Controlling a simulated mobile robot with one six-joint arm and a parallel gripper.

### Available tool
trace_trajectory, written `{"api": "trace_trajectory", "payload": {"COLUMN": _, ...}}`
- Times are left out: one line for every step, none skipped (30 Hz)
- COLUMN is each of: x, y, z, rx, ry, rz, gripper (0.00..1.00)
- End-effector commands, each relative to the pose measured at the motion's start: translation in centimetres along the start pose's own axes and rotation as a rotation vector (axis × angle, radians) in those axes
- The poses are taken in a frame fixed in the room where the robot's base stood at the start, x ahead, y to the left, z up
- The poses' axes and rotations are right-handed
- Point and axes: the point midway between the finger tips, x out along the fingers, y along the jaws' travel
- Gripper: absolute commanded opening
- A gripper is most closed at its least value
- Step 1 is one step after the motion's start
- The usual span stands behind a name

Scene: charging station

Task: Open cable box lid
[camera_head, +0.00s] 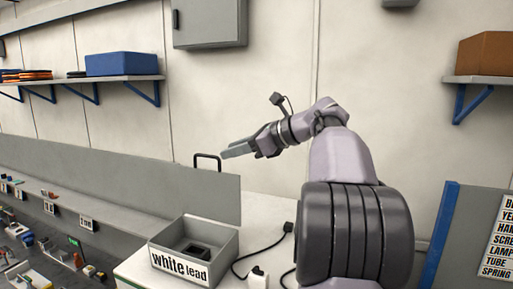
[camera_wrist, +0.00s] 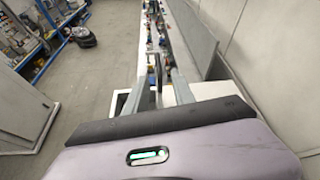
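The cable box (camera_head: 222,250) is a grey open-topped box with a "white lead" label on its front, and a dark item shows inside. The dark handle (camera_wrist: 158,68) shows between and beyond the fingertips; I cannot tell any contact. The box interior is hidden in the wrist view.
The box stands on a white table (camera_head: 133,269) with a black cable and plug (camera_head: 258,277) at its right. A long bench with small parts (camera_head: 88,225) runs left. Wall shelves hold a blue bin (camera_head: 121,64) and a brown box (camera_head: 488,53). A grey-blue panel (camera_head: 458,235) stands right.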

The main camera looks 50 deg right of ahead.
Motion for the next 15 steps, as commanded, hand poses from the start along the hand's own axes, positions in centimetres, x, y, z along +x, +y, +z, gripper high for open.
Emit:
{"api": "trace_trajectory", "payload": {"x": -1.5, "y": -0.1, "z": -0.2, "rx": -0.001, "ry": 0.001, "rz": -0.005, "gripper": 0.31}}
{"api": "trace_trajectory", "payload": {"x": -2.5, "y": -0.1, "z": -0.2, "rx": -0.001, "ry": 0.001, "rz": -0.005, "gripper": 0.31}}
{"api": "trace_trajectory", "payload": {"x": -3.6, "y": -0.1, "z": -0.2, "rx": 0.000, "ry": 0.002, "rz": -0.005, "gripper": 0.31}}
{"api": "trace_trajectory", "payload": {"x": -4.5, "y": -0.1, "z": -0.2, "rx": 0.001, "ry": 0.001, "rz": -0.004, "gripper": 0.31}}
{"api": "trace_trajectory", "payload": {"x": -5.2, "y": -0.1, "z": -0.2, "rx": 0.000, "ry": 0.001, "rz": -0.004, "gripper": 0.31}}
{"api": "trace_trajectory", "payload": {"x": -6.2, "y": -0.1, "z": -0.2, "rx": 0.000, "ry": 0.002, "rz": -0.003, "gripper": 0.31}}
{"api": "trace_trajectory", "payload": {"x": -6.8, "y": -0.1, "z": -0.2, "rx": 0.001, "ry": 0.002, "rz": -0.003, "gripper": 0.31}}
{"api": "trace_trajectory", "payload": {"x": -7.3, "y": -0.1, "z": -0.1, "rx": 0.001, "ry": 0.001, "rz": -0.003, "gripper": 0.31}}
{"api": "trace_trajectory", "payload": {"x": -7.8, "y": -0.1, "z": -0.1, "rx": 0.000, "ry": 0.001, "rz": -0.001, "gripper": 0.31}}
{"api": "trace_trajectory", "payload": {"x": -8.1, "y": -0.1, "z": -0.1, "rx": 0.000, "ry": 0.002, "rz": -0.001, "gripper": 0.31}}
{"api": "trace_trajectory", "payload": {"x": -8.4, "y": -0.1, "z": -0.1, "rx": 0.000, "ry": 0.002, "rz": -0.001, "gripper": 0.31}}
{"api": "trace_trajectory", "payload": {"x": -8.6, "y": -0.1, "z": -0.1, "rx": 0.001, "ry": 0.002, "rz": 0.000, "gripper": 0.31}}
{"api": "trace_trajectory", "payload": {"x": -8.7, "y": -0.1, "z": -0.1, "rx": 0.001, "ry": 0.002, "rz": 0.000, "gripper": 0.31}}
{"api": "trace_trajectory", "payload": {"x": -8.8, "y": 0.0, "z": -0.1, "rx": 0.000, "ry": 0.002, "rz": 0.000, "gripper": 0.31}}
{"api": "trace_trajectory", "payload": {"x": -8.8, "y": 0.0, "z": -0.1, "rx": 0.000, "ry": 0.001, "rz": 0.001, "gripper": 0.31}}
